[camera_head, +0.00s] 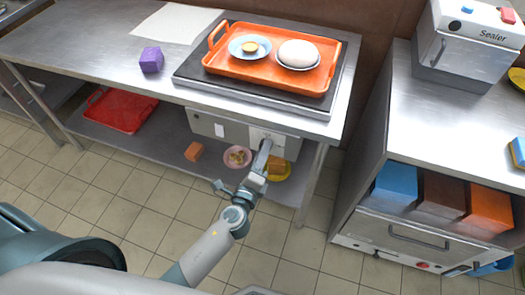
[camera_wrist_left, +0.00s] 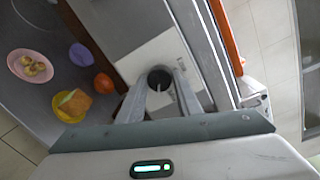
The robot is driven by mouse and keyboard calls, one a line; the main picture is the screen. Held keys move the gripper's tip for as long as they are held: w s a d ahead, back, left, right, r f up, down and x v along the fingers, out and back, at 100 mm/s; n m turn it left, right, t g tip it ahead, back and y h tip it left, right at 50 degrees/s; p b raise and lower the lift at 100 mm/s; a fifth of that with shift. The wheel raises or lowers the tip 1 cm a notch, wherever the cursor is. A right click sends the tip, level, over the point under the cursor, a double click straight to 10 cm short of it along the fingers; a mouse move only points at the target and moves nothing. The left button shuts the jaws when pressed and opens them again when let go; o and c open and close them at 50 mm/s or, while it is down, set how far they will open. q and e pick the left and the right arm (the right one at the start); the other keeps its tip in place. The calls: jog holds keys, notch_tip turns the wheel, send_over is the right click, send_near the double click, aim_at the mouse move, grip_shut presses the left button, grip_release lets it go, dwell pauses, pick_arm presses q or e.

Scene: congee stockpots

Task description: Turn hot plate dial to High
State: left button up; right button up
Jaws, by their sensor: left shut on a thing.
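The dial (camera_wrist_left: 159,77) is a dark round knob with a pale mark on it, on a light grey control panel (camera_wrist_left: 150,58). My left gripper (camera_wrist_left: 162,82) is shut on the dial, with one finger on each side of it. In the head view my left gripper (camera_head: 263,153) reaches the front panel (camera_head: 205,124) below the table's front edge, and it hides the dial there. The black hot plate (camera_head: 190,72) lies on the steel table above. The dial's setting cannot be read. My right gripper is not in view.
An orange tray (camera_head: 218,67) with two dishes sits on the hot plate. A purple block (camera_head: 151,60) stands to its left. The lower shelf holds a red tray (camera_head: 120,110), a pink plate (camera_head: 237,156) and food items. A counter with a sealer (camera_head: 470,45) stands at the right.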

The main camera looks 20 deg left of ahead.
pick_arm(q)
jog(key=m, duration=0.5)
jog(key=m+p, duration=0.1)
jog(key=m, duration=0.5)
jog(key=shift+f+t+y, duration=0.2)
jog(key=shift+t+y, duration=0.1)
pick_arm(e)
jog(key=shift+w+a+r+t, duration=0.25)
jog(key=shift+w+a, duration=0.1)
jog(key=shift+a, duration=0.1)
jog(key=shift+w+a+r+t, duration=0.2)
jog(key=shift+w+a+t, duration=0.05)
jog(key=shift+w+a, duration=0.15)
pick_arm(q)
jog(key=o, duration=1)
jog(key=shift+o, duration=0.2)
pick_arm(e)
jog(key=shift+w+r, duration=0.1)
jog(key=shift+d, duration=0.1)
